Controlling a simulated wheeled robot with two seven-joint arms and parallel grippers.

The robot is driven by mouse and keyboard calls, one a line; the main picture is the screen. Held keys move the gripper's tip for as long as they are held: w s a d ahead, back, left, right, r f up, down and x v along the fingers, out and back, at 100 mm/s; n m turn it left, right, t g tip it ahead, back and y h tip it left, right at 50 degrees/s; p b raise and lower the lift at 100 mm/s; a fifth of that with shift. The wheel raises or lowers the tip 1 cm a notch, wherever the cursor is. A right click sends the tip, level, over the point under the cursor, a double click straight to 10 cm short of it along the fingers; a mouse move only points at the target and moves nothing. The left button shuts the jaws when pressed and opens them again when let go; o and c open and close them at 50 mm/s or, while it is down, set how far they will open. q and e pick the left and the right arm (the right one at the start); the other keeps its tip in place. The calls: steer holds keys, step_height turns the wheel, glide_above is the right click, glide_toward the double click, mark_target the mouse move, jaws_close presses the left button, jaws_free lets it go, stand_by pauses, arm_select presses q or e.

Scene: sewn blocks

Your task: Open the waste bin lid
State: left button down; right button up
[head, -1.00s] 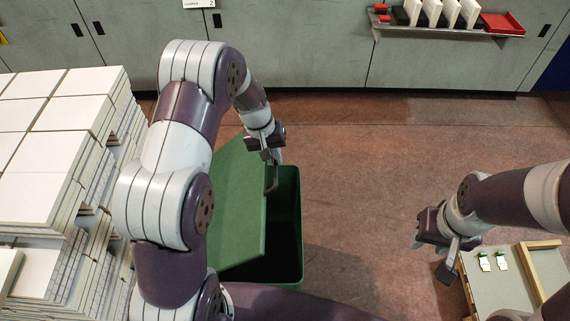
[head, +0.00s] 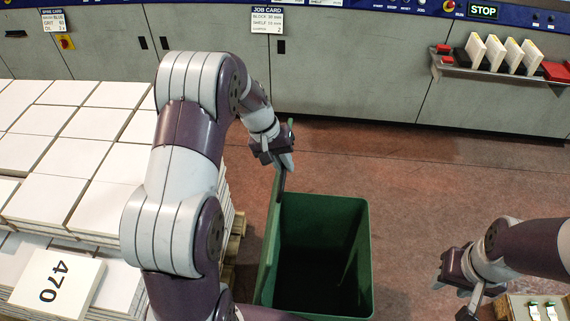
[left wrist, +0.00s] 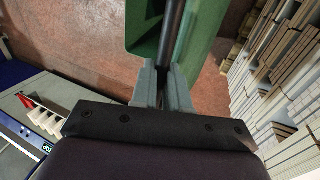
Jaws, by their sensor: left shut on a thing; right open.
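The green waste bin (head: 345,245) stands on the floor in the middle of the head view, its dark inside showing. Its green lid (head: 269,240) stands nearly upright along the bin's left side, seen almost edge-on. My left gripper (head: 284,165) is shut on the dark lid handle (head: 281,183) at the lid's far edge. In the left wrist view the fingers (left wrist: 163,88) close around the dark handle bar (left wrist: 172,30) beside the green lid (left wrist: 150,30). My right gripper (head: 455,300) is open and empty, to the right of the bin and apart from it.
A grey machine front (head: 350,75) with a shelf of white blocks (head: 495,65) runs along the back. A tray (head: 535,308) is at lower right.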

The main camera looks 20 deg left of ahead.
arm_select(q)
steer(key=shift+s+f, duration=0.25)
steer(key=shift+f, duration=0.15)
steer(key=c, duration=1.4)
jaws_free()
steer(key=shift+o, duration=1.4)
steer(key=shift+w, duration=0.1)
steer(key=shift+w+a+r, duration=0.1)
steer(key=shift+w+a, duration=0.05)
steer(key=shift+r, duration=0.2)
